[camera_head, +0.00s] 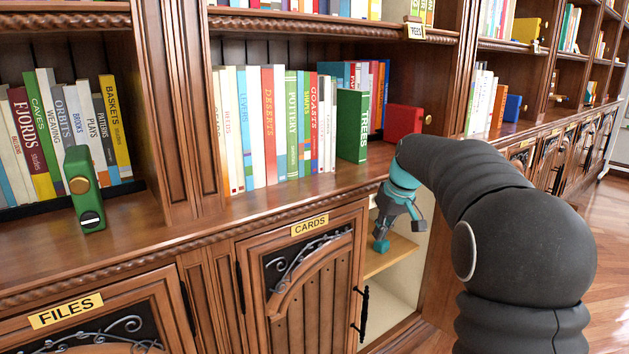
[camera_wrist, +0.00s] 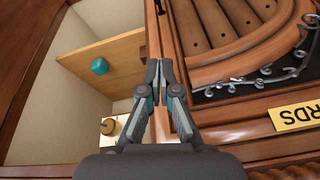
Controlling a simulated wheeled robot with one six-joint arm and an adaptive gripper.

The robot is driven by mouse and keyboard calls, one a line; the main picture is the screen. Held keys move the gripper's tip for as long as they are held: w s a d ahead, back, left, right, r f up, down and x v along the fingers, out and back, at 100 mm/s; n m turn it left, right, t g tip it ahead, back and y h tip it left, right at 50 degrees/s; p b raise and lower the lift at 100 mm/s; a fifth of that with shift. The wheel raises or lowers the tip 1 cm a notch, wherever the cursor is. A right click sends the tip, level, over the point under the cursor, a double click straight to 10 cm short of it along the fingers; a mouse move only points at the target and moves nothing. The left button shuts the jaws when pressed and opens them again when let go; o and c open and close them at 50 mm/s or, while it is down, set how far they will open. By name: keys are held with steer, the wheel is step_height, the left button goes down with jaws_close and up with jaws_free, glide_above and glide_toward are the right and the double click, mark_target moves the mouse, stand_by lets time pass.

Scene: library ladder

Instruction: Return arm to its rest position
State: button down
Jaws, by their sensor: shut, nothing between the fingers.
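My gripper (camera_head: 384,232) hangs at the open cabinet beside the CARDS door, fingers pointing down. In the wrist view its fingers (camera_wrist: 159,72) are together with nothing between them.
A white object with a round brown knob (camera_wrist: 107,127) is low in the wrist view. Books (camera_head: 270,125) and a red box (camera_head: 402,122) stand on the shelf above. A green device (camera_head: 84,190) stands on the ledge at left. Floor (camera_head: 608,235) shows at right.

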steer(key=s+a+f+m+t+h, duration=0.1)
steer(key=s+m, duration=0.1)
steer(key=s, duration=1.6)
steer(key=s+a+f+m+t+h, duration=0.1)
steer(key=s+f+m, duration=0.1)
steer(key=s, duration=1.7)
steer(key=shift+s+a+f, duration=0.15)
steer(key=shift+s+a, duration=0.05)
steer(key=shift+a, duration=0.15)
steer(key=shift+d, duration=0.1)
